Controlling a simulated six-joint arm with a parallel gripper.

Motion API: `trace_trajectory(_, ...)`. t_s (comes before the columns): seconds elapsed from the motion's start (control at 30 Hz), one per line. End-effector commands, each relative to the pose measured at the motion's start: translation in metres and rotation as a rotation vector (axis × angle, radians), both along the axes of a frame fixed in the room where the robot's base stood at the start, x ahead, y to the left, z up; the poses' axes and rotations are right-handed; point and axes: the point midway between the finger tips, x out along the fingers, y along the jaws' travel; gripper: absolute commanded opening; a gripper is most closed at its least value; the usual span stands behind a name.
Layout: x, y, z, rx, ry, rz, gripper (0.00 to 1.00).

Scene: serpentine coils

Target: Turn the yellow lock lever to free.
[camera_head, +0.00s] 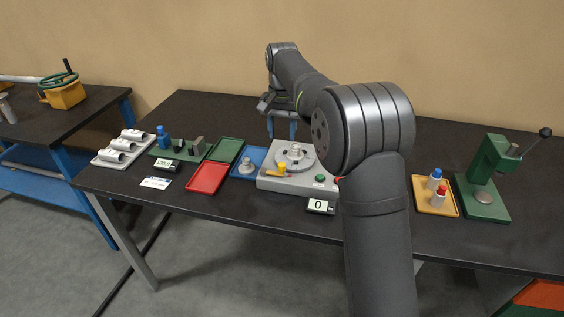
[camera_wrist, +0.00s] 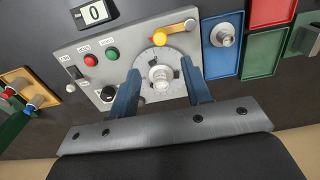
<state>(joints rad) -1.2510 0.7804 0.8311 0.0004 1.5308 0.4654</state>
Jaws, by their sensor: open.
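The yellow lock lever (camera_wrist: 176,29) is on the grey winder box (camera_wrist: 72,52), beside the round dial plate (camera_wrist: 145,61). In the wrist view its yellow round end is by the dial's rim, and its bar runs right to an orange-yellow tip near the box's edge. In the head view the lever (camera_head: 281,168) points left at the box's front left. My gripper (camera_wrist: 160,68) is open, its two blue fingers on either side of the metal hub (camera_wrist: 160,78) in the wrist view. In the head view my gripper (camera_head: 283,122) is behind the box. Contact with the hub cannot be told.
The box carries a green button (camera_wrist: 112,53), a red button (camera_wrist: 90,60) and a black knob (camera_wrist: 108,93). A display (camera_head: 319,205) reading 0 stands in front. A blue tray (camera_head: 238,174) with a metal part adjoins the box's left. A green press (camera_head: 490,180) stands right.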

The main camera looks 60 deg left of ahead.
Motion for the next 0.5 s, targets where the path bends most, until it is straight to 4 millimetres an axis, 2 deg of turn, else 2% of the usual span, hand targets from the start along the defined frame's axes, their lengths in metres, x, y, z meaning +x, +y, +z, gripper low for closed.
trace_trajectory(0.03,0.0,-0.001,-0.013,-0.004,0.001,0.0,0.44)
trace_trajectory(0.3,0.0,-0.001,-0.071,-0.002,0.002,0.001,0.44)
trace_trajectory(0.5,0.0,0.0,-0.101,0.001,0.001,0.001,0.44)
